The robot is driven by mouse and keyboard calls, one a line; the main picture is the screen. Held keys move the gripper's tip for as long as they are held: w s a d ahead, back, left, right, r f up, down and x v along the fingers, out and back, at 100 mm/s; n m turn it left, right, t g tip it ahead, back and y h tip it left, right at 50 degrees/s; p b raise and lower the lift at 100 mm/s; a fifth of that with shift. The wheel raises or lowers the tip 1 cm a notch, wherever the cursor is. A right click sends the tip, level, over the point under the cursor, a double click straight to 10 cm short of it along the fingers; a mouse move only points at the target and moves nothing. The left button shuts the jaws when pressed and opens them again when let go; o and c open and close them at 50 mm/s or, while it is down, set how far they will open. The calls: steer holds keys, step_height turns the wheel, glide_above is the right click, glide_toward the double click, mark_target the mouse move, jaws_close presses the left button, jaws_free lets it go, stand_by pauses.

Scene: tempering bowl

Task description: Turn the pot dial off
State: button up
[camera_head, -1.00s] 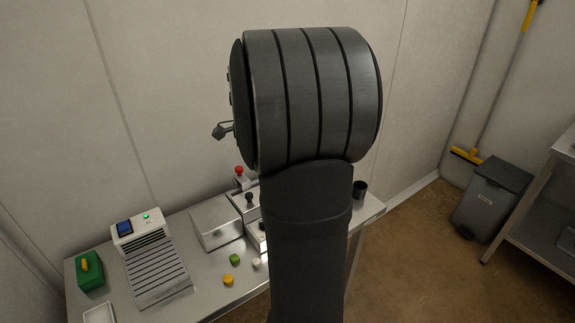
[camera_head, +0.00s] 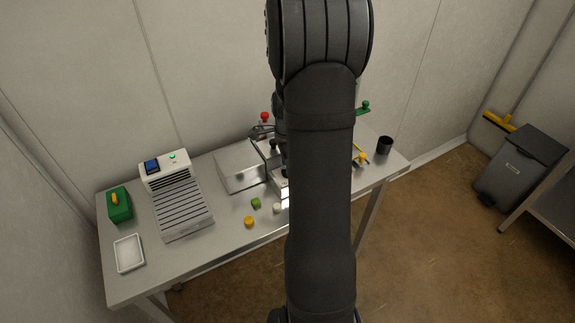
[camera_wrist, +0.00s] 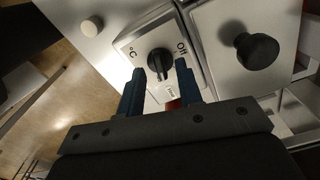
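The pot dial (camera_wrist: 159,61) is a black knob on a light metal panel (camera_wrist: 127,42) in the wrist view. "°C" is printed to its left and "Off" to its right. My gripper (camera_wrist: 160,72) is open, with its two blue-dark fingertips on either side of the knob's lower part. I cannot tell whether they touch it. Part of the panel below the knob is hidden by the fingers. A red patch shows between them. In the head view, my arm hides the dial and most of the gripper.
A lid with a round black knob (camera_wrist: 256,51) is right of the dial panel. On the table (camera_head: 222,234) stand a ribbed white machine (camera_head: 181,205), a green box (camera_head: 119,205), a white tray (camera_head: 129,253), small green and yellow pieces (camera_head: 249,221) and a black cup (camera_head: 384,145).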

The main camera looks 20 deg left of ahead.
steer(key=shift+f, duration=0.6)
jaws_close()
